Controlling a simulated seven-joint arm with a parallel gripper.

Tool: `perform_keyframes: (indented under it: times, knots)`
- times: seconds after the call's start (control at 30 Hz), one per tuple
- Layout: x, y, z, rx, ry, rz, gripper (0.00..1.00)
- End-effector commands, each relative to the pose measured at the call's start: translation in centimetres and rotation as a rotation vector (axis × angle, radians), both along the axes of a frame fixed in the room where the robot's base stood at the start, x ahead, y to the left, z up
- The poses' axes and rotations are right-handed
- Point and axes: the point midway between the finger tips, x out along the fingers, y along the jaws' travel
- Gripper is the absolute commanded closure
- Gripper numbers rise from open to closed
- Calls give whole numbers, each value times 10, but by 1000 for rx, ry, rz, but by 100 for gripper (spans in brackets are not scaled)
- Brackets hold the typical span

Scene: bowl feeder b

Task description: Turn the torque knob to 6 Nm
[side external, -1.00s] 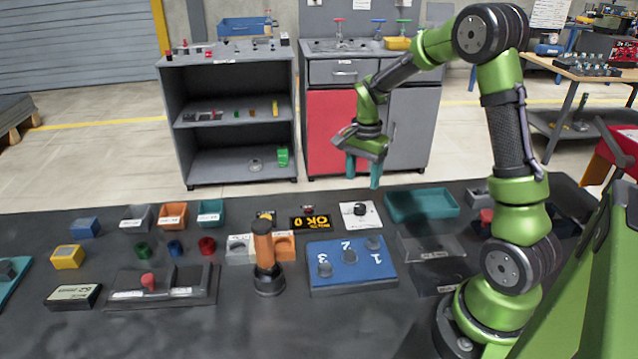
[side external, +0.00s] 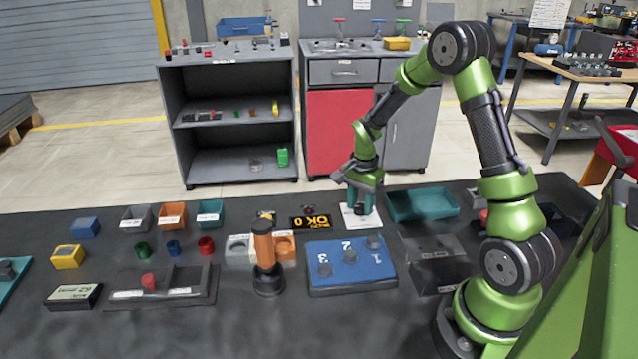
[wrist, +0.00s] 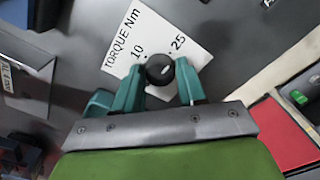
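The torque knob is a round black knob (wrist: 159,69) with a light pointer mark, on a white card (wrist: 185,22). The card reads "TORQUE Nm", with 10 and 25 visible; other scale marks are hidden or unclear. In the side view the card (side external: 348,223) lies at the back of the bench, and my gripper mostly hides the knob. My gripper (side external: 360,208) points down over the card. In the wrist view my gripper (wrist: 161,76) is open, with a teal finger on each side of the knob. I cannot tell whether either finger touches it.
A teal tray (side external: 424,216) is just right of the card. A black OK display (side external: 312,223) is to its left, and a blue board (side external: 350,282) with numbered knobs is in front.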

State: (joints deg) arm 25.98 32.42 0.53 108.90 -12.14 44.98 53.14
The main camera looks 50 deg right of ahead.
Motion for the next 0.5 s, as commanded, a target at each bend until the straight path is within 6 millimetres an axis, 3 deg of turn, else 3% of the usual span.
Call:
perform_keyframes:
  times: [0.03,0.23,0.5]
  knots:
    - [0,0,0,0,0,0,68]
    - [0,0,0,0,0,0,96]
    - [0,0,1,0,0,32,96]
